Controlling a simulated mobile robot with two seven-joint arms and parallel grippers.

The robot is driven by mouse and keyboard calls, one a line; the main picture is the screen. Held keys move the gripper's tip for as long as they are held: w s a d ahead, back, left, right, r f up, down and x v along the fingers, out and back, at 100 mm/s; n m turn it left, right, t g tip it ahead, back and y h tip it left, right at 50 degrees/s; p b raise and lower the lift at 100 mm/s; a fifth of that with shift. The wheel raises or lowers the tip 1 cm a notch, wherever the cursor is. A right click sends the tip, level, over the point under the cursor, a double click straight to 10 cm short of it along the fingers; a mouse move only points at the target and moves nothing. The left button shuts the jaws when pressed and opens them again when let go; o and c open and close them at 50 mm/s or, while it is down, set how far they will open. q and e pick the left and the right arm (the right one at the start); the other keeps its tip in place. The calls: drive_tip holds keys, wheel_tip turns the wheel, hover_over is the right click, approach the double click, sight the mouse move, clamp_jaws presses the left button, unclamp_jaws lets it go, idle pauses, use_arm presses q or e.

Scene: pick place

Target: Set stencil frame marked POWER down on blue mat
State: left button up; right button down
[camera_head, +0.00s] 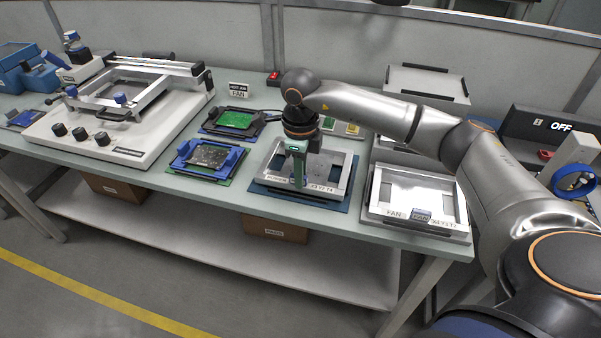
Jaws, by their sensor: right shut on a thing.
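The stencil frame marked POWER (335,190) is a silver rectangular frame with an open middle and labels on its front bar. It lies flat over the blue mat (302,198), whose edge shows along the front and sides of the frame. I cannot tell whether the frame touches the mat or hangs just above it. My right gripper (298,182), green-fingered, points down and is shut on the front bar of the stencil frame, covering part of it. My left gripper is not in view.
Another silver frame marked FAN (393,212) lies close to the right. A blue board holder (207,159) and a green board (236,119) are to the left. A white stencil printer (127,145) stands at far left. The table's front edge is just before the mat.

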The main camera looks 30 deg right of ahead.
drive_tip(key=shift+f, duration=0.4)
idle(0.5)
drive_tip(key=c, duration=0.8)
unclamp_jaws()
drive_tip(key=c, duration=0.3)
drive_tip(key=shift+c, duration=0.2)
drive_tip(key=shift+r+p, duration=2.3)
drive_tip(key=shift+r, duration=1.25)
